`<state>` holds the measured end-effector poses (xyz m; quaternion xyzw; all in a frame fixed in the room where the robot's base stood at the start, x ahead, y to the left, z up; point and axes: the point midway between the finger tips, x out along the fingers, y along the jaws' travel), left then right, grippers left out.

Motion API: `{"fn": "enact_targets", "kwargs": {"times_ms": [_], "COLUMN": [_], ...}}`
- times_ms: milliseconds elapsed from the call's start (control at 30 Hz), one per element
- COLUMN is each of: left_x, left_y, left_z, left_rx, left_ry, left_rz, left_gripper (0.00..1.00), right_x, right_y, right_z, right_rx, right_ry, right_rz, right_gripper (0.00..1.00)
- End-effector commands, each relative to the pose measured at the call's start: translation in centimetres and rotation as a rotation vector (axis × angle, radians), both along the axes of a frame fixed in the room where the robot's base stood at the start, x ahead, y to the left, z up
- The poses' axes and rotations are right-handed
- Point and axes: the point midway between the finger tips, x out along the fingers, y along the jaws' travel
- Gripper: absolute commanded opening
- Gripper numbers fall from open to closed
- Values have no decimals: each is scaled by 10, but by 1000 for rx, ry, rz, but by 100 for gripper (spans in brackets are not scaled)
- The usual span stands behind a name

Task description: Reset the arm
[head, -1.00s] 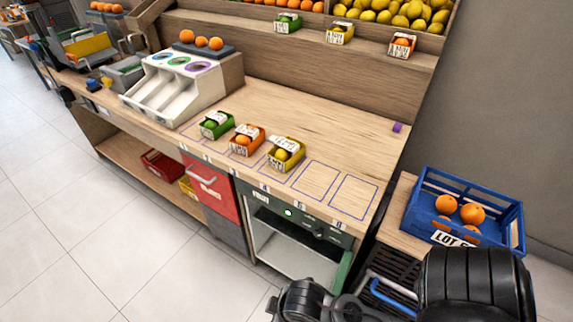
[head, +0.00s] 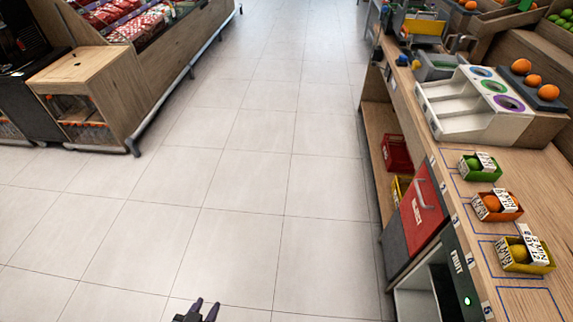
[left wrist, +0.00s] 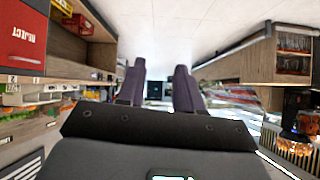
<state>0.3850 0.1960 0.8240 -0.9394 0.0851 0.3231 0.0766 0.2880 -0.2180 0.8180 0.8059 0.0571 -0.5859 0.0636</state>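My left gripper (head: 197,311) shows at the bottom edge of the head view, over the bare floor. Its two dark fingers stand apart with nothing between them. In the left wrist view the two fingers of the left gripper (left wrist: 158,92) are also apart and empty, with floor and shelving beyond. My right gripper is in neither view now.
The wooden counter (head: 462,205) runs down the right, with a green box (head: 480,167), an orange box (head: 497,206) and a yellow box (head: 525,255). A red REJECT bin (head: 423,207) sits below. A wooden cabinet (head: 85,95) stands left. The tiled floor (head: 240,180) between is clear.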

Motion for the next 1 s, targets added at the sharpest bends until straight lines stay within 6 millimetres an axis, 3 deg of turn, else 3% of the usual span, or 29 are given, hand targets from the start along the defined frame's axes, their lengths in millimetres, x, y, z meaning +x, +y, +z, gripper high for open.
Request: {"fn": "enact_targets", "kwargs": {"times_ms": [200, 400, 500, 767, 1000], "left_x": [-46, -97, -98, -98, -98], "left_y": [16, 23, 23, 23, 23], "left_z": [12, -6, 30, 102, 188], "left_rx": [31, 63, 58, 58, 57], "left_ry": [290, 585, 588, 587, 587], "left_rz": [37, 74, 82, 81, 80], "left_gripper": [35, 35, 35, 35, 35], "right_x": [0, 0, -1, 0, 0], "right_y": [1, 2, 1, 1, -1], "right_z": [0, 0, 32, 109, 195], "right_rx": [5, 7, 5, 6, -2], "right_ry": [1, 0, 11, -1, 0], "right_rz": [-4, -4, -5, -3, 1], "right_gripper": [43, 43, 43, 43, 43]}}
